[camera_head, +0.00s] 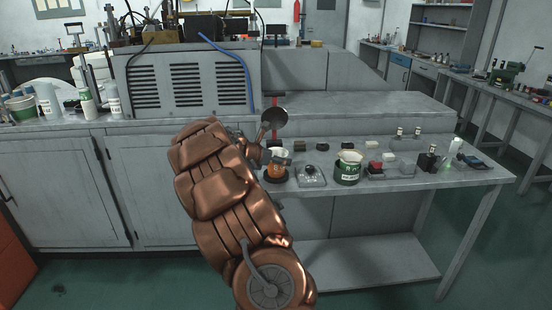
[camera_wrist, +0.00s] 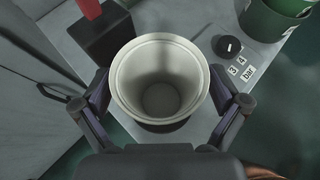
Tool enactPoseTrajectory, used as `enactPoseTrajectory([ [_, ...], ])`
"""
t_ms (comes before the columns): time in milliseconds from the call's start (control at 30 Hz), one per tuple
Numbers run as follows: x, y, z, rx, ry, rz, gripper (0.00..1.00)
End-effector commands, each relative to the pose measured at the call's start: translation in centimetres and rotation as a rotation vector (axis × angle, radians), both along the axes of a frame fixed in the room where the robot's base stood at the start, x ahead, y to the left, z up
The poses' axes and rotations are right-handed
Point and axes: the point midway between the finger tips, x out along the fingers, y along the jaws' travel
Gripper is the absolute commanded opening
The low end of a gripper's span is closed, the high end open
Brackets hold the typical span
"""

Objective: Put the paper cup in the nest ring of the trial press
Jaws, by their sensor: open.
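The paper cup (camera_wrist: 160,52) is white inside and stands upright and empty in the wrist view. In the head view the cup (camera_head: 279,154) shows an orange side and a pale rim. A dark round base (camera_head: 276,176) lies under it; I cannot tell whether this is the nest ring. My gripper (camera_wrist: 161,102) is open, with one finger on each side of the cup. The fingers look apart from its wall. The trial press is not clearly identifiable; a dark block with a red lever (camera_wrist: 90,8) stands behind the cup at the left.
A plate with a knob (camera_wrist: 228,46) and number labels lies right of the cup. A green can (camera_head: 348,168) stands further right, with several small items beyond it. A grey louvred cabinet (camera_head: 190,85) rises behind at the left. The bench's front edge is close.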

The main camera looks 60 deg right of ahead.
Motion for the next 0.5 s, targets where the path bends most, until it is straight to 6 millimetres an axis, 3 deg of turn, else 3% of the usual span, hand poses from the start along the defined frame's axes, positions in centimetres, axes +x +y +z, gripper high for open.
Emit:
enactPoseTrajectory([
  [267,0.0,0.0,0.5,0.0,-0.001,0.0,0.98],
  [500,0.5,3.1,2.0,-0.001,-0.001,0.002,0.98],
])
